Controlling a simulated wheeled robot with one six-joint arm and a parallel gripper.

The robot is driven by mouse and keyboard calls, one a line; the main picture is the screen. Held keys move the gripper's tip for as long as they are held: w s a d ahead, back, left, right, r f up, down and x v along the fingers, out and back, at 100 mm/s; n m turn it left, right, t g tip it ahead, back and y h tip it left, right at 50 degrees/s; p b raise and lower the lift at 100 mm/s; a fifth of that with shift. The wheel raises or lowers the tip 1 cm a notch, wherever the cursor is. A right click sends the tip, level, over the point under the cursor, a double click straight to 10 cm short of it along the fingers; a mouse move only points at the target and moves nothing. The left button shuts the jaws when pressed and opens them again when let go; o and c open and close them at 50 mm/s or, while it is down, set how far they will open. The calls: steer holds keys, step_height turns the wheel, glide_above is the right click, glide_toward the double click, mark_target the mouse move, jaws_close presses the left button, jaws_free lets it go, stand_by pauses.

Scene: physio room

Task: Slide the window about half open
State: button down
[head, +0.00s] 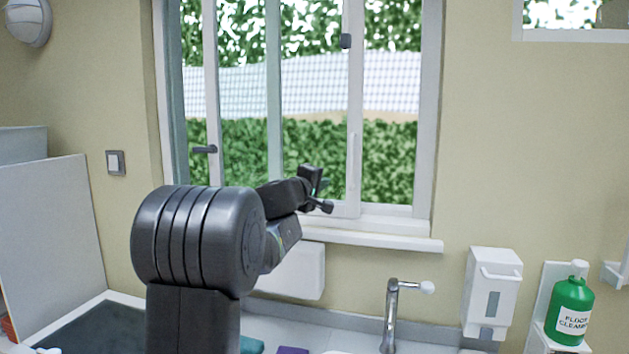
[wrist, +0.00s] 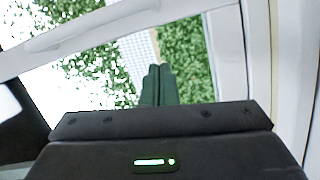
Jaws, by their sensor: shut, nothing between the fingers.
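The window (head: 432,120) has a white frame and shows a hedge and a pale fence outside. A white upright (head: 354,120) stands right of its middle, with a small dark latch high up and a slim white pull bar lower down. Another upright (head: 210,90) at the left carries a dark handle (head: 204,149). I cannot tell how far the window is open. My gripper (head: 322,192) is shut and empty, in front of the lower pane, left of the right upright. In the wrist view the closed fingers (wrist: 158,82) point toward the glass, below a slanting white bar (wrist: 80,38).
The white sill (head: 370,240) juts out below the window. Under it are a tap (head: 391,310), a white dispenser (head: 492,290) and a green floor cleaner bottle (head: 571,308). A pale panel (head: 50,240) stands at the left.

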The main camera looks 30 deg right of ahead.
mark_target(346, 184)
steer(key=p+x, duration=0.1)
steer(key=x, duration=0.2)
steer(key=shift+r, duration=0.15)
steer(key=shift+s+d+f, duration=0.2)
steer(key=shift+s+d, duration=0.2)
steer(key=shift+s, duration=0.15)
steer(key=shift+s+d+f, duration=0.2)
steer(key=shift+s+d, duration=0.2)
steer(key=shift+s, duration=0.15)
steer(key=shift+s+d+f, duration=0.15)
steer(key=shift+s+d, duration=0.2)
steer(key=shift+s, duration=0.05)
